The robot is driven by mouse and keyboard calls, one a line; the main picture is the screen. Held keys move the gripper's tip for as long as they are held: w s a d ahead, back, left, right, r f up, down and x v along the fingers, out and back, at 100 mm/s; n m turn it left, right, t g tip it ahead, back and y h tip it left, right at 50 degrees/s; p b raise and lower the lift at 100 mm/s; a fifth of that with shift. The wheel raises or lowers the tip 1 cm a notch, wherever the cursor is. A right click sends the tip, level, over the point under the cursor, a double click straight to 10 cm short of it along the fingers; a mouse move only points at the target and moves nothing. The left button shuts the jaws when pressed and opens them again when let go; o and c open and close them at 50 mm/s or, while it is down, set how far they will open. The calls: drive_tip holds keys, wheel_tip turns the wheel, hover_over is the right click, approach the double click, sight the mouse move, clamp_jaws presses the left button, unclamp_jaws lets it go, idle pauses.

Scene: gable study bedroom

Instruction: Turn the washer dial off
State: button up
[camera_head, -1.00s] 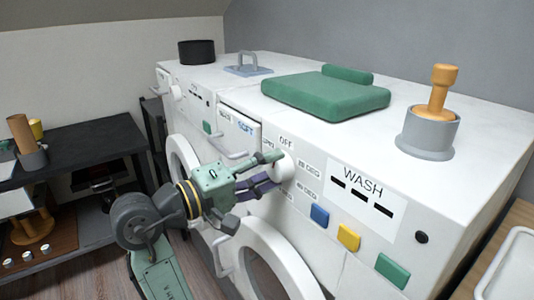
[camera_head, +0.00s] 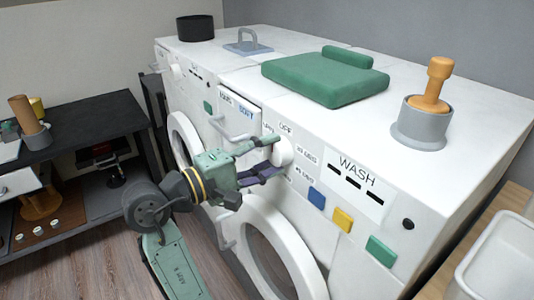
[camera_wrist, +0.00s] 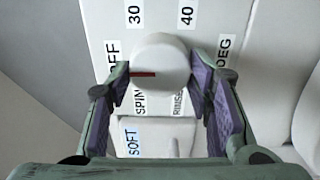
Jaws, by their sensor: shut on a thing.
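The washer dial (camera_head: 283,152) is a round white knob on the washer's front panel, under the OFF label (camera_head: 286,128). It also shows in the wrist view (camera_wrist: 162,55), where its red mark points left, near the OFF label (camera_wrist: 113,52) and above the SPIN label (camera_wrist: 139,103). My gripper (camera_head: 272,156) is at the dial and shut on it. In the wrist view, one purple-padded finger lies on each side of the knob. The washer (camera_head: 335,130) is a white box with a round door below the panel.
Blue (camera_head: 316,197), yellow (camera_head: 342,220) and green (camera_head: 381,250) buttons lie right of the dial. A green cushion-like item (camera_head: 320,82) and a grey cup (camera_head: 420,130) with an orange handle stand on top. A black shelf (camera_head: 85,120) stands at left.

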drive_tip(key=o, duration=1.1)
drive_tip(key=shift+o, duration=0.2)
drive_tip(key=v, duration=1.2)
